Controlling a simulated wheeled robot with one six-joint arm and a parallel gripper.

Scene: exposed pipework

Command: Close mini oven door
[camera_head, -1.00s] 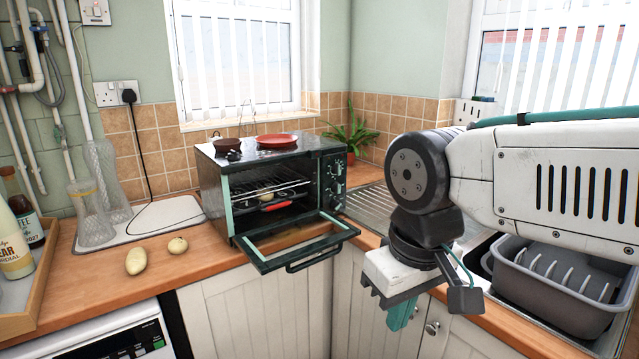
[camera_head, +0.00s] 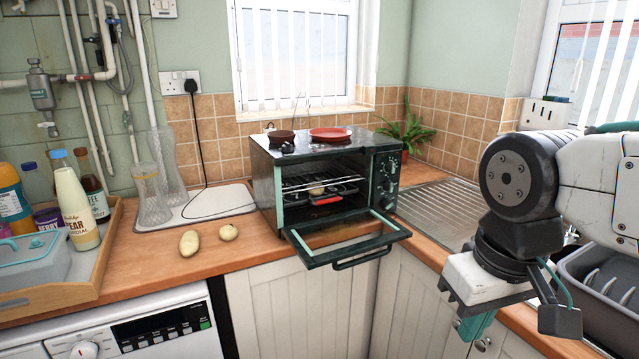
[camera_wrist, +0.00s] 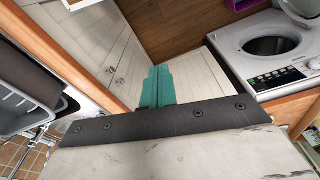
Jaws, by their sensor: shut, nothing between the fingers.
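The mini oven (camera_head: 322,185) stands on the counter near the corner. Its glass door (camera_head: 345,238) hangs open, folded down to about level and reaching past the counter's front edge, with a dark handle (camera_head: 358,256) along its outer edge. Inside are a wire rack and something red and round items on a tray (camera_head: 325,195). My gripper (camera_head: 475,326) is to the right of the door and lower, apart from it, pointing down. In the wrist view its teal fingers (camera_wrist: 157,85) are together with nothing between them. The oven is not visible in the wrist view.
A red plate (camera_head: 332,133) and brown bowl (camera_head: 281,137) sit on the oven. Two potatoes (camera_head: 190,243) lie left of it. A tray of bottles (camera_head: 100,260) stands at far left. A washing machine (camera_head: 130,325) is below.

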